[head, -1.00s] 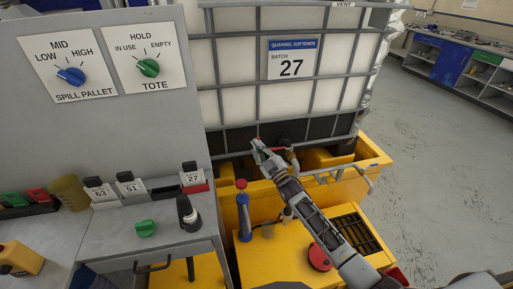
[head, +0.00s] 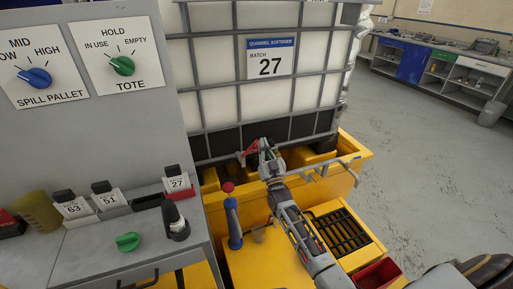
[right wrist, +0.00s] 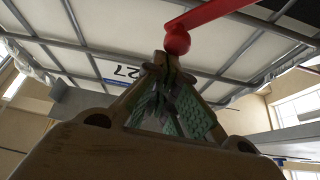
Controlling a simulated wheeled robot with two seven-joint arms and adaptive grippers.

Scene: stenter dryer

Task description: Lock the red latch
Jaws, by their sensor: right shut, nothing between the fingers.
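The red latch (head: 250,151) sits low at the front of the caged tote (head: 285,97), just left of my right gripper's tips. My right gripper (head: 266,152) is shut and empty, reaching up and forward. In the right wrist view the red latch (right wrist: 196,24) is a lever with a rounded end, just beyond the shut fingertips (right wrist: 170,60). The rounded end appears very close to the tips; I cannot tell whether they touch. My left gripper is out of view.
A yellow spill pallet (head: 350,150) surrounds the tote base. A grey panel with a blue knob (head: 34,78) and a green knob (head: 122,66) is at left. Open floor lies right.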

